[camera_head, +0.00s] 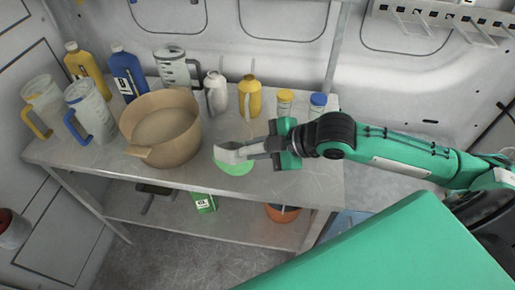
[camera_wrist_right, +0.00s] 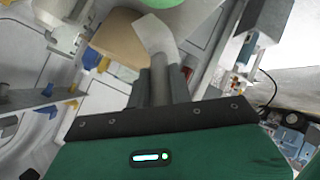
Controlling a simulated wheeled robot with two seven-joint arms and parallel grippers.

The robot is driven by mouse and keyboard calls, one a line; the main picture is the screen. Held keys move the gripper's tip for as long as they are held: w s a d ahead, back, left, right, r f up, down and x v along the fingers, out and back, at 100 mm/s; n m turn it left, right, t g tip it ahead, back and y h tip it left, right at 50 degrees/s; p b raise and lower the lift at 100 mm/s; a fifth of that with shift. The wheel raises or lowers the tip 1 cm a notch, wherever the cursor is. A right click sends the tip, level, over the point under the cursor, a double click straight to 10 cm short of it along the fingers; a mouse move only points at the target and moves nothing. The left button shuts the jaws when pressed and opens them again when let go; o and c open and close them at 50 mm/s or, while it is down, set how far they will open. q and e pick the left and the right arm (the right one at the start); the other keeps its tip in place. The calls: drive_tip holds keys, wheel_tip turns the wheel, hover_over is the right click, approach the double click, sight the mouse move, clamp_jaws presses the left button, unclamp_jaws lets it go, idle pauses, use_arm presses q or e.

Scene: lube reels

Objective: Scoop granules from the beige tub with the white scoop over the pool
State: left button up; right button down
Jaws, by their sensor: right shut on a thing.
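The beige tub (camera_head: 163,150) stands on the metal table, with pale granules (camera_head: 165,124) inside. My right gripper (camera_head: 268,146) is to the right of the tub and shut on the white scoop (camera_head: 233,154). The scoop's head points left towards the tub and is outside it, above a green round patch (camera_head: 236,169), likely the pool. In the right wrist view the scoop (camera_wrist_right: 157,38) extends from between the fingers, with the tub (camera_wrist_right: 118,42) beside it and the green patch (camera_wrist_right: 175,4) at the top edge. Whether the scoop holds granules cannot be told. My left gripper is out of view.
Blue (camera_head: 127,74) and yellow (camera_head: 86,68) bottles and two jugs stand at left. The table (camera_head: 265,186) is clear at its front right.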

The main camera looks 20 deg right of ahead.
drive_tip(key=w+d+m+g+y+p, duration=0.2)
drive_tip(key=w+d+m+g+y, duration=0.1)
drive_tip(key=w+g, duration=0.3)
drive_tip(key=w+d+m+g+y+p, duration=0.2)
drive_tip(key=w+m+g, duration=0.4)
drive_tip(key=w, duration=0.5)
drive_tip(key=shift+w+d+r+g+y+p, duration=0.2)
drive_tip(key=shift+w+d+g+y+p, duration=0.1)
drive_tip(key=shift+d+g+y+p, duration=0.15)
drive_tip(key=shift+d, duration=0.1)
drive_tip(key=shift+s+r, duration=0.1)
idle(1.6)
